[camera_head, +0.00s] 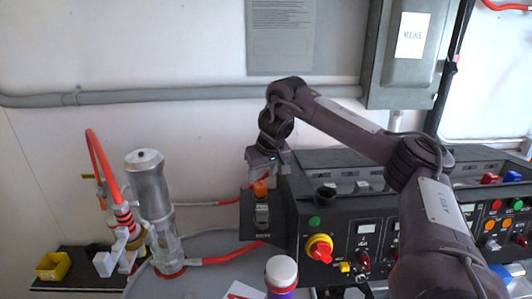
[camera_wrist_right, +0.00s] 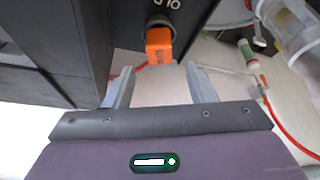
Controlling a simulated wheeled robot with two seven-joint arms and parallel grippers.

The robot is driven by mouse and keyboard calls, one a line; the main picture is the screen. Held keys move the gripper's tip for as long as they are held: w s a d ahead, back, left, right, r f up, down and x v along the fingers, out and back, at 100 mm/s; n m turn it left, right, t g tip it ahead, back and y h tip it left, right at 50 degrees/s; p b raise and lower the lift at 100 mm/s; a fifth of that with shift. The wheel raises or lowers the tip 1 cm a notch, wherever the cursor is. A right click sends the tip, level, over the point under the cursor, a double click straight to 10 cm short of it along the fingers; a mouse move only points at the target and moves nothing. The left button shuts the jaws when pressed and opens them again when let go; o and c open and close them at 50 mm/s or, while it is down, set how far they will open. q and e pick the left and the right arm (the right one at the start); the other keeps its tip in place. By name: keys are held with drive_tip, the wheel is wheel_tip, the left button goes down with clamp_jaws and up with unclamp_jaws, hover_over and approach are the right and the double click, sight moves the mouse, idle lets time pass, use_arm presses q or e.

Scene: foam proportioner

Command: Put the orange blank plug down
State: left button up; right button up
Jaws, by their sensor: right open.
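The orange blank plug (camera_head: 260,188) is at the left end of the dark control console (camera_head: 330,215). In the right wrist view the orange plug (camera_wrist_right: 159,47) sits at a round dark socket (camera_wrist_right: 158,22) in a dark panel. My right gripper (camera_head: 261,170) is just above the plug in the head view. In the right wrist view the gripper's two fingers (camera_wrist_right: 162,75) are spread apart with nothing between them, and the plug is just beyond their tips. My left gripper is not in view.
A grey connector (camera_head: 262,214) sits below the plug. A metal cylinder (camera_head: 151,190) with red hoses stands to the left. A yellow bin (camera_head: 53,266) is at the far left. A white-capped container (camera_head: 281,270) stands in front of the console.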

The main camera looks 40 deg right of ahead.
drive_tip(key=v, duration=0.6)
drive_tip(key=shift+s, duration=0.2)
drive_tip(key=shift+r, duration=0.15)
idle(0.5)
drive_tip(key=shift+a, duration=0.15)
